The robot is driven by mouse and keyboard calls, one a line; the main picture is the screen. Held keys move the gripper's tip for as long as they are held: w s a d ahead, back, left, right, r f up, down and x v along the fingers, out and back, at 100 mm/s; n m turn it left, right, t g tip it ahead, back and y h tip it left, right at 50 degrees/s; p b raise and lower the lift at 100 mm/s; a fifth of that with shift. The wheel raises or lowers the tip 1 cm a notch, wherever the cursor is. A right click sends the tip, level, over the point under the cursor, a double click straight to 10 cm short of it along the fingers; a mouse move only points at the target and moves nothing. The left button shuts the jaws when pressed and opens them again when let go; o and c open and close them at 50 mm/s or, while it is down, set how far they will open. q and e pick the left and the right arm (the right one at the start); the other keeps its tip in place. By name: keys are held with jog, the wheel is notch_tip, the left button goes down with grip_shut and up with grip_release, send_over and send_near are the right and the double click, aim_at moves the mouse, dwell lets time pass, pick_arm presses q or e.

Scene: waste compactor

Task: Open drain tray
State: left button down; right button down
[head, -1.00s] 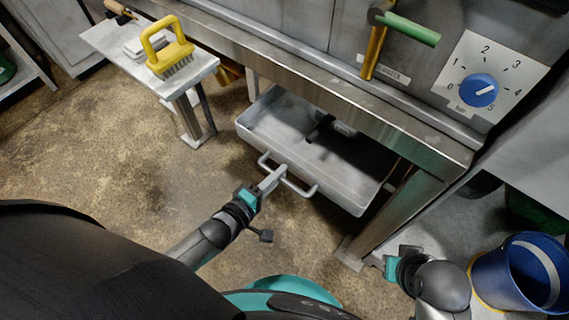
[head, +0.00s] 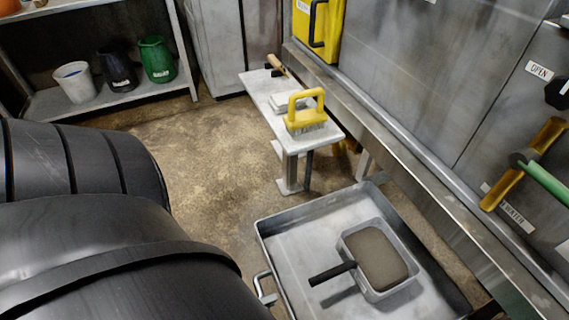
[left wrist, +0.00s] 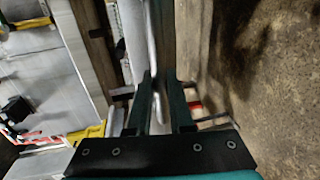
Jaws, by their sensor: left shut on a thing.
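The drain tray (head: 305,262) is a wide, shallow grey metal tray, pulled out from under the compactor. Its handle (head: 262,284) shows on the tray's left side in the head view. A small grey pan (head: 378,258) with a black handle and brownish contents lies inside the tray. In the left wrist view, my left gripper (left wrist: 161,76) is shut on the bar of the tray handle (left wrist: 152,38). In the head view that gripper is hidden; my dark arm and body fill the lower left. My right gripper is not in view.
A small bench (head: 262,88) with a yellow-handled brush (head: 306,112) stands behind the tray. A shelf (head: 110,93) with several buckets stands at the back left. The compactor's metal frame (head: 430,195) runs along the right. The floor (head: 205,165) left of the bench is clear.

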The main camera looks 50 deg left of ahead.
pick_arm(q)
jog(key=shift+v, duration=0.85)
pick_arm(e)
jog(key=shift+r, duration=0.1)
pick_arm(q)
jog(key=shift+f, duration=0.2)
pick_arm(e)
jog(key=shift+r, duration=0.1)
pick_arm(q)
jog(key=c, duration=0.8)
grip_release()
jog(key=v, duration=1.5)
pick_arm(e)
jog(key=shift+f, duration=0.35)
